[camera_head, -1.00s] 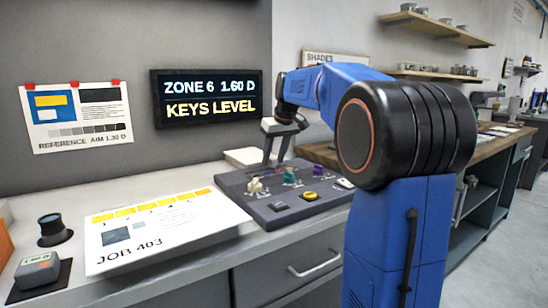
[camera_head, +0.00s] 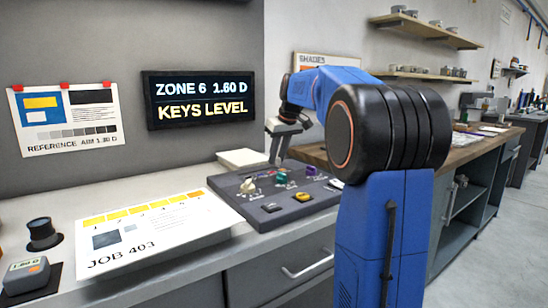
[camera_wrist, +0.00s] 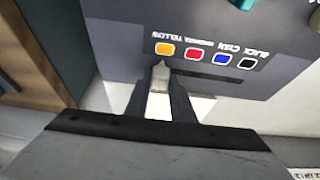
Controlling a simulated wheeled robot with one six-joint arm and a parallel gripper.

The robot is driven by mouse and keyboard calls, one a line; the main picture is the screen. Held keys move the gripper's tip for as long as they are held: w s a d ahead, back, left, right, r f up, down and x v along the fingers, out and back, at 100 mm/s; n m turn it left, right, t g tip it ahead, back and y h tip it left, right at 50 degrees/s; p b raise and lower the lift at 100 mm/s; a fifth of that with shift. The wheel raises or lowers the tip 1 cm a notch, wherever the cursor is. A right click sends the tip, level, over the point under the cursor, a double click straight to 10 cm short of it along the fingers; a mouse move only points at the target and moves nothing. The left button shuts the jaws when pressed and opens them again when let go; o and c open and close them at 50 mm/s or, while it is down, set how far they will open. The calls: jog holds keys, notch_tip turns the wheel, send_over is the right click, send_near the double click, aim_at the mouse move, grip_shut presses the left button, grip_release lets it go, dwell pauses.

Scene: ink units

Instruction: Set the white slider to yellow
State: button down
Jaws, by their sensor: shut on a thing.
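The white slider (camera_wrist: 160,76) sits between my gripper's two dark fingers in the wrist view. My gripper (camera_wrist: 160,90) is shut on it. Its pointed tip is just below the yellow swatch (camera_wrist: 165,48), at the left end of the slot (camera_wrist: 215,74). The magenta swatch (camera_wrist: 194,53), blue cyan swatch (camera_wrist: 223,58) and black swatch (camera_wrist: 248,62) run on to the right, their labels upside down. In the head view my gripper (camera_head: 277,161) reaches down at the back of the grey control panel (camera_head: 300,204). The slider cannot be made out there.
Cream (camera_head: 249,186), purple (camera_head: 281,177) and teal (camera_head: 312,170) knobs stand on the panel close to my gripper. A job sheet (camera_head: 160,235) lies to the left. A wall screen (camera_head: 202,98) reads "ZONE 6 1.60 D" and "KEYS LEVEL".

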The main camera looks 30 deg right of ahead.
jog(key=c, duration=1.5)
grip_release()
jog(key=shift+d, duration=0.3)
jog(key=shift+r, duration=0.15)
jog(key=v, duration=1.7)
jog(key=shift+s, duration=0.15)
